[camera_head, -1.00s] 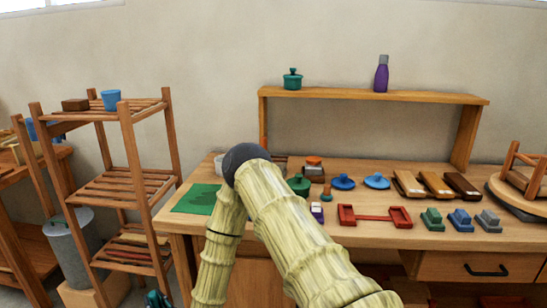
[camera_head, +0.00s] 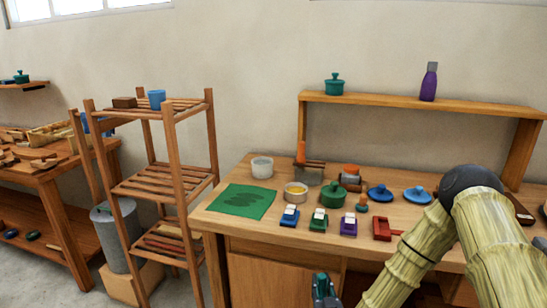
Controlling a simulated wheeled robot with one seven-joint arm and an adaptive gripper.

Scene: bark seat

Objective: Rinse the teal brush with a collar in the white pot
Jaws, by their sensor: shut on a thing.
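A whitish pot (camera_head: 262,168) with a pale inside stands at the back left of the workbench. A second light pot (camera_head: 296,193) with yellow contents stands in front of it, to the right. A teal and dark shape at the bottom edge, mostly cut off, is at my gripper (camera_head: 323,289). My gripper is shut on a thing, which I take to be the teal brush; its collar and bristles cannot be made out. The gripper is in front of the bench, below and apart from both pots.
A green cloth (camera_head: 243,201) lies at the bench's left end. A holder (camera_head: 309,172) with an orange-handled tool stands behind the pots. A green lidded pot (camera_head: 332,195), small colored blocks and blue lids (camera_head: 380,194) stand to the right. A slatted rack (camera_head: 160,185) stands left.

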